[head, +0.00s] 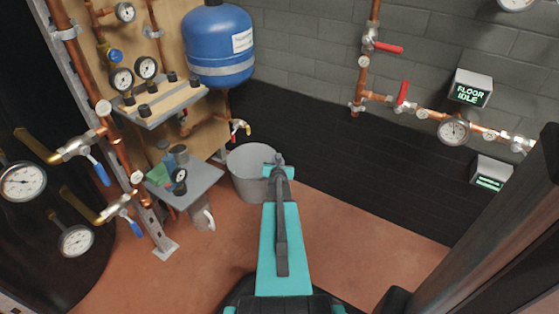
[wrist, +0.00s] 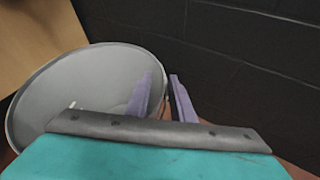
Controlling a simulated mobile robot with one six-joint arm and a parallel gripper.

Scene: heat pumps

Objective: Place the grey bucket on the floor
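The grey bucket (head: 250,186) stands low, beside a small grey table and below the blue tank; I cannot tell whether its base touches the floor (head: 330,240). In the wrist view the bucket (wrist: 60,85) fills the left side, with its open mouth facing the camera. My gripper (head: 279,160) is at the bucket's right rim. In the wrist view my gripper's two purple fingers (wrist: 161,75) straddle that rim, one inside the mouth and one outside. A narrow gap shows between them; whether they press on the wall is unclear.
The small grey table (head: 190,185) with a pump and gauge stands left of the bucket. Copper pipes, gauges and a blue tank (head: 219,45) are on the wooden panel. A dark wall (head: 340,150) lies behind. Reddish floor to the right is clear.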

